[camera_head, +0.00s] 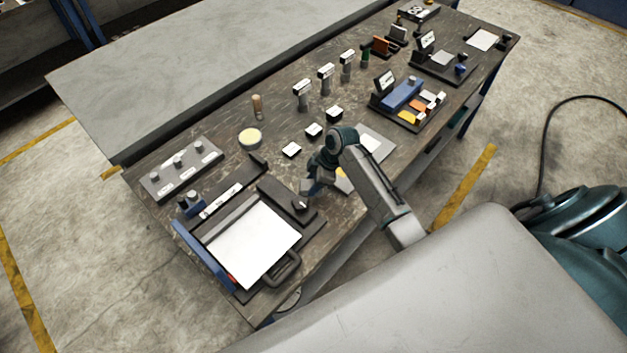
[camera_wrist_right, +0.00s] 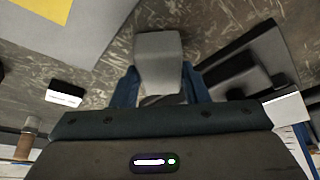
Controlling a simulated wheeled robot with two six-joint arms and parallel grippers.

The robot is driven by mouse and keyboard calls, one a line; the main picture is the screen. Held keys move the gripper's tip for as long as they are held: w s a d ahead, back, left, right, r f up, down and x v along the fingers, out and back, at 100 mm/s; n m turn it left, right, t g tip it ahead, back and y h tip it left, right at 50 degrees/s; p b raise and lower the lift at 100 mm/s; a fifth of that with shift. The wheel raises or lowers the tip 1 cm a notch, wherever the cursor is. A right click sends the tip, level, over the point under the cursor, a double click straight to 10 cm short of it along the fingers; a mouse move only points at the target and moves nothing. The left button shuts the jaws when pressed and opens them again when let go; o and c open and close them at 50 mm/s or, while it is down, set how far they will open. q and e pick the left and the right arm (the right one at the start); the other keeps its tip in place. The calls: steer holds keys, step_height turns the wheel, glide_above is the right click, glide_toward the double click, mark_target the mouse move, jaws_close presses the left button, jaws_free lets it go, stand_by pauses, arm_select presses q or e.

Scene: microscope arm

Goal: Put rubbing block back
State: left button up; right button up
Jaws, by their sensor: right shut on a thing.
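My right gripper (camera_head: 313,188) is low over the front half of the workbench, just right of the black-framed white board (camera_head: 255,245). In the right wrist view its two blue fingers (camera_wrist_right: 160,92) stand on either side of a grey block (camera_wrist_right: 158,60), which I take to be the rubbing block. The jaws are shut on it. In the head view the block is mostly hidden by the gripper and is hard to make out. I cannot tell whether it touches the bench. My left gripper is not in view.
A grey mat (camera_head: 372,146) with a yellow piece (camera_head: 341,174) lies right of the gripper. Small black-and-white blocks (camera_head: 291,149) stand behind it. A dark holder (camera_wrist_right: 240,80) is close on the right in the wrist view. A round yellow-topped dish (camera_head: 250,137) stands farther back.

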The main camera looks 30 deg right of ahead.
steer(key=shift+f, duration=0.1)
steer(key=o, duration=0.9)
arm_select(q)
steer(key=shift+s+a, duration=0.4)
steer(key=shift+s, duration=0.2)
arm_select(e)
steer(key=shift+o, duration=0.2)
steer(key=shift+d+r, duration=0.15)
steer(key=shift+r, duration=0.2)
arm_select(q)
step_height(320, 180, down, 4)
steer(key=b, duration=0.4)
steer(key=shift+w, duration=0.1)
arm_select(e)
steer(key=v, duration=1.1)
steer(key=shift+r, duration=0.25)
